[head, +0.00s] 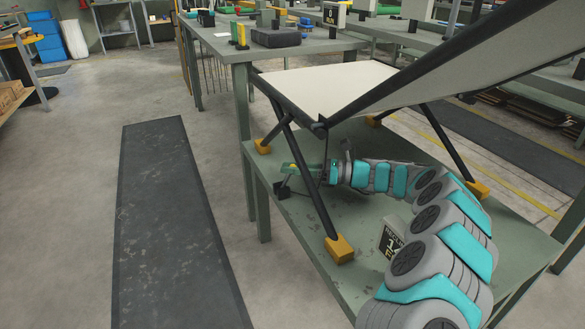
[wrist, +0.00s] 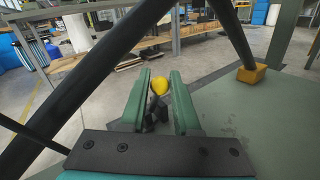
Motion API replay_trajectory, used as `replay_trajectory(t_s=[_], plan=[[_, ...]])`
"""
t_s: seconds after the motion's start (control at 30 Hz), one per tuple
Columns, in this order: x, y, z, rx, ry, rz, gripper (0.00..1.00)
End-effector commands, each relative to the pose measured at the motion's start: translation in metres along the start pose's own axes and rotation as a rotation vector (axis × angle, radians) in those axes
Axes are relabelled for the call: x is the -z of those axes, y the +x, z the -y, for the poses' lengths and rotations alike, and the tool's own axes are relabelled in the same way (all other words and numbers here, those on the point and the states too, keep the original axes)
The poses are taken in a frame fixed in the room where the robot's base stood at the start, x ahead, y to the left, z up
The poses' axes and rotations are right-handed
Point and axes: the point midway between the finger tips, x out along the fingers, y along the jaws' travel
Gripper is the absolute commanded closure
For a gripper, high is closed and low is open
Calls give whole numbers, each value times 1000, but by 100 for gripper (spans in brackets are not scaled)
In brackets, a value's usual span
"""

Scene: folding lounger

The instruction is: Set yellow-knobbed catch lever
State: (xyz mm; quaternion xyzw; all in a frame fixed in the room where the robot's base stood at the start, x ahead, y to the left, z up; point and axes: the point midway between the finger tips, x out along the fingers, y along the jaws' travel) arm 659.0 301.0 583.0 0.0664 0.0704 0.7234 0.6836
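The folding lounger has a cream panel (head: 325,85), dark tube legs and orange feet (head: 340,248). It stands on a green table (head: 300,225). The yellow knob (wrist: 159,85) of the catch lever shows in the wrist view, on a dark stem (wrist: 154,108). My gripper (wrist: 160,78) is open, with its green fingers on either side of the knob at the tips. I cannot tell whether either finger touches it. In the head view my gripper (head: 288,168) reaches between the lounger legs, near the dark lever base (head: 281,189); the knob is not clear there.
A dark crossed leg (head: 308,170) passes close in front of my gripper. A raised panel (head: 460,55) slants above my arm. A small black-and-white sign (head: 390,240) stands on the table. A dark floor mat (head: 170,220) lies left of the table, with open floor around it.

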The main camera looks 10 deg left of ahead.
Motion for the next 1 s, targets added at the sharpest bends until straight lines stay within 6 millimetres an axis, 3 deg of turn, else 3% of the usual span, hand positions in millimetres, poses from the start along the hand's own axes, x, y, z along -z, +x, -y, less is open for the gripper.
replay_trajectory(t_s=[0.27,1.0], plan=[[0,0,0,0,0,0,100],[0,0,0,0,0,0,100]])
